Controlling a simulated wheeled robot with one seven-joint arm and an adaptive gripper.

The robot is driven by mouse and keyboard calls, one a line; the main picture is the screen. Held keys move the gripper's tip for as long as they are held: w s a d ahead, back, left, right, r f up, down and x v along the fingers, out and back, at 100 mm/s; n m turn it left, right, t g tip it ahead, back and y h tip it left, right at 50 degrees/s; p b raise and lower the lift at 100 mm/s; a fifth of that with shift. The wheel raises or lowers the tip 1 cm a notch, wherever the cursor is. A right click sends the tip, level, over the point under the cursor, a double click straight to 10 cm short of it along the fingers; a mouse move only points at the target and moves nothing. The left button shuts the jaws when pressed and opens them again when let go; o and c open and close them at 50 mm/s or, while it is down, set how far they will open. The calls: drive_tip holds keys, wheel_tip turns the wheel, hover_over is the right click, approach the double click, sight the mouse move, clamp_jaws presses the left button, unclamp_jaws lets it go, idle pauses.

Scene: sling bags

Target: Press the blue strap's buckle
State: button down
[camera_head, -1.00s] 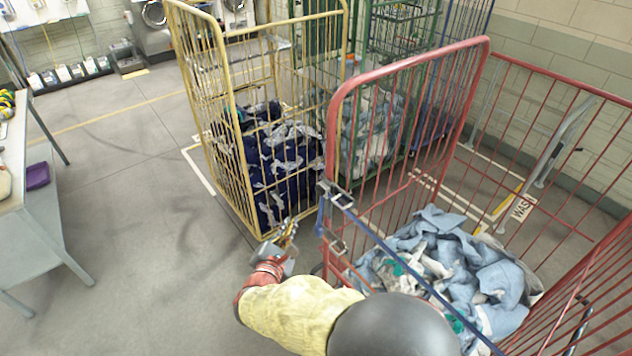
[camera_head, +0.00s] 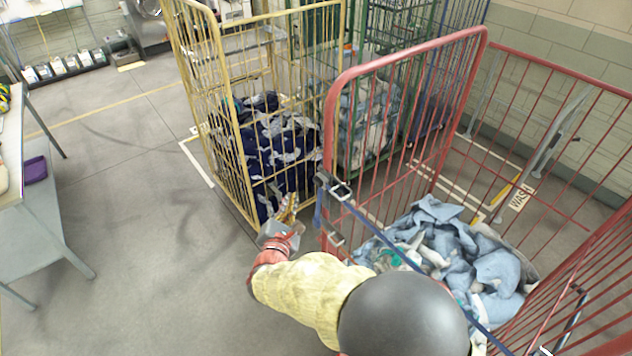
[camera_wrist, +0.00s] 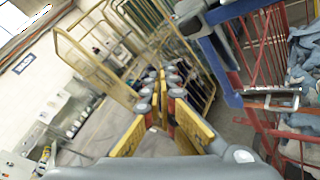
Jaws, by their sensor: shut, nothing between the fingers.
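The blue strap (camera_head: 390,243) runs from the near post of the red cage (camera_head: 408,62) down to the lower right across its open front. Its metal buckle (camera_head: 341,191) sits at the strap's upper end by that post. In the wrist view the blue strap (camera_wrist: 217,55) is large, with a grey metal buckle (camera_wrist: 189,14) at the top edge, partly cut off. My gripper (camera_head: 289,203) is shut and empty, left of the buckle and apart from it. In the wrist view its yellow fingers (camera_wrist: 164,88) meet left of the strap.
A second buckle (camera_head: 334,239) hangs lower, on an orange-brown strap. Light blue cloths (camera_head: 440,245) fill the red cage. A yellow cage (camera_head: 240,120) with dark blue cloths stands behind my gripper. A grey table (camera_head: 40,210) is at left; the floor between is clear.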

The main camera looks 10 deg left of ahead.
sight(318, 181)
drive_tip(key=shift+w+d+b, duration=0.7)
drive_tip(key=shift+w+d, duration=1.05)
drive_tip(key=shift+w, duration=0.25)
drive_tip(key=shift+w+d+b, duration=0.15)
drive_tip(key=shift+b, duration=0.2)
drive_tip(key=shift+w+d, duration=0.15)
